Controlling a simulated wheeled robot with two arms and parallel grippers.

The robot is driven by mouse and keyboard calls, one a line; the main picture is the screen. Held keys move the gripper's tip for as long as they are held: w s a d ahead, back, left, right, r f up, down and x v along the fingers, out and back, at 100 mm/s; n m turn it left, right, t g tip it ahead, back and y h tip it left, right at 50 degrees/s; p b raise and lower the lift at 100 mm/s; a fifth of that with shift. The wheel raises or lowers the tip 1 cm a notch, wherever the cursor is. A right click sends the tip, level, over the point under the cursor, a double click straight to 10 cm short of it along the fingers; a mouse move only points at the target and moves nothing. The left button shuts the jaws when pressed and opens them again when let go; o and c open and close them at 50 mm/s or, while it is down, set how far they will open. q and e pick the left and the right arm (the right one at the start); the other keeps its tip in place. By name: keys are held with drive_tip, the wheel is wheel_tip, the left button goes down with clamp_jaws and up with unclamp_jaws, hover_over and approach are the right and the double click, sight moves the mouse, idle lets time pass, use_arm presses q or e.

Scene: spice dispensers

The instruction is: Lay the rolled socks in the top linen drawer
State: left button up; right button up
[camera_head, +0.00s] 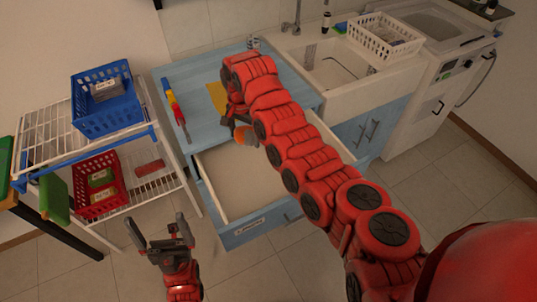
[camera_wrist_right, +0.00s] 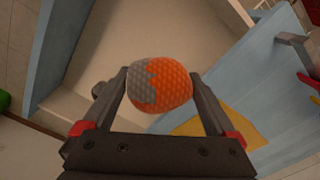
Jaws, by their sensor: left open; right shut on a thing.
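The rolled socks (camera_wrist_right: 160,84), an orange and grey ball, are between the fingers of my right gripper (camera_wrist_right: 160,90) in the right wrist view. The right gripper is shut on them. In the head view the socks (camera_head: 245,134) show as a small orange patch, partly hidden by my right arm, near the back of the open drawer. The top linen drawer (camera_head: 240,185) is pulled out, and its visible floor is bare. A label is on its front. My left gripper (camera_head: 158,232) is open and empty, in front of the drawer to the left.
A blue counter (camera_head: 195,85) above the drawer holds a yellow cloth (camera_head: 217,97) and a red-and-blue tool (camera_head: 177,110). A white rack (camera_head: 50,130) on the left carries a blue basket (camera_head: 107,100) and a red basket (camera_head: 98,186). A sink (camera_head: 345,75) lies to the right.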

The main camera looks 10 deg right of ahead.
drive_tip(key=s+a+f+m, duration=0.3)
drive_tip(key=f, duration=0.3)
drive_tip(key=s+f+m, duration=0.2)
drive_tip(key=f, duration=0.1)
drive_tip(key=s+f+m, duration=0.1)
drive_tip(key=s+f, duration=0.1)
drive_tip(key=shift+a+f, duration=0.25)
drive_tip(key=shift+a, duration=0.05)
drive_tip(key=p, duration=0.2)
hover_over(242, 197)
drive_tip(key=shift+m, duration=0.3)
wheel_tip(242, 197, down, 5)
drive_tip(key=shift+s+f, duration=0.1)
drive_tip(key=shift+f, duration=0.05)
drive_tip(key=shift+f+p, duration=0.4)
drive_tip(key=shift+f, duration=1.95)
